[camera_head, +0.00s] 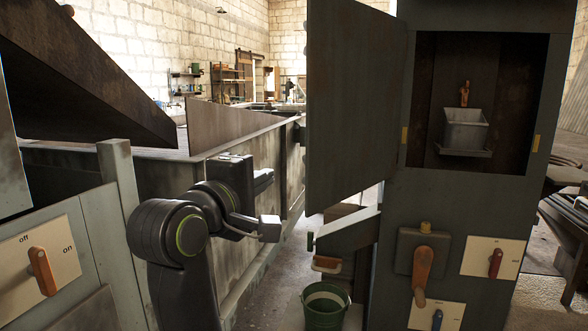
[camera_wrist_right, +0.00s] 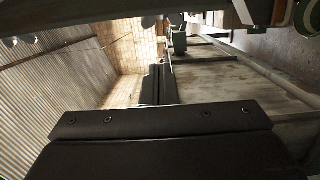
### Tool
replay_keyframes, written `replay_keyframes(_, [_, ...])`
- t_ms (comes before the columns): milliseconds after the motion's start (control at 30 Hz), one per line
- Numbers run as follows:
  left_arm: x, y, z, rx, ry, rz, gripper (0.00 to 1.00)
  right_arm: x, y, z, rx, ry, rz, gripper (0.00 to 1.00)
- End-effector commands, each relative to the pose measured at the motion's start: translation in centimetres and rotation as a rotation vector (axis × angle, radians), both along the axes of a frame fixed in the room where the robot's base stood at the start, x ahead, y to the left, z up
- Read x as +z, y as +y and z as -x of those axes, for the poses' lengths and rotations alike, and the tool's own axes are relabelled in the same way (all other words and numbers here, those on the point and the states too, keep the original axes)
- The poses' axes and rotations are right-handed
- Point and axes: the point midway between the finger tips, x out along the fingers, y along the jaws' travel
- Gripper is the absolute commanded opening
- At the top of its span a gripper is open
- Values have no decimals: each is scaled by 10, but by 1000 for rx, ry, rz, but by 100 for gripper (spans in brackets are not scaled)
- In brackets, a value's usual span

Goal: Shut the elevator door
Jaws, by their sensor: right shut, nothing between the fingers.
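The elevator door (camera_head: 352,105) is a grey-green panel in the head view. It stands swung open on the left side of the cabinet's opening. The elevator cabinet (camera_head: 395,225) is tall and grey-green, and its dark recess (camera_head: 480,90) is exposed. Inside hangs a grey metal bucket (camera_head: 465,130) with a small brown figure above it. My right gripper (camera_head: 268,228) is shut and empty, left of the door and below its lower edge in the picture, apart from it. My left gripper is not in view.
An orange-handled lever (camera_head: 421,270) and switch plates (camera_head: 492,257) are on the cabinet front. A green bucket (camera_head: 325,305) stands on the floor below a sloping chute (camera_head: 345,230). A long metal trough wall (camera_head: 245,180) runs behind my arm. An off/on switch panel (camera_head: 40,270) is at left.

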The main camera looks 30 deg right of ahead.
Motion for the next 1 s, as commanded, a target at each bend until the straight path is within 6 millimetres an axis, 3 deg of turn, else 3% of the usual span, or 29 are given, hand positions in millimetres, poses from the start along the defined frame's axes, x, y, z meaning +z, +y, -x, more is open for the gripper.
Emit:
replay_keyframes(300, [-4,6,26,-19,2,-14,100,3,-32,-19,-4,3,3,0])
replay_keyframes(467, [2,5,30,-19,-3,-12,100,3,-53,-31,-4,3,4,0])
replay_keyframes(700, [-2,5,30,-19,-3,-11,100,0,-55,0,1,-1,-1,0])
replay_keyframes(1000, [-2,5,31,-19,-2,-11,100,0,-57,9,1,2,0,0])
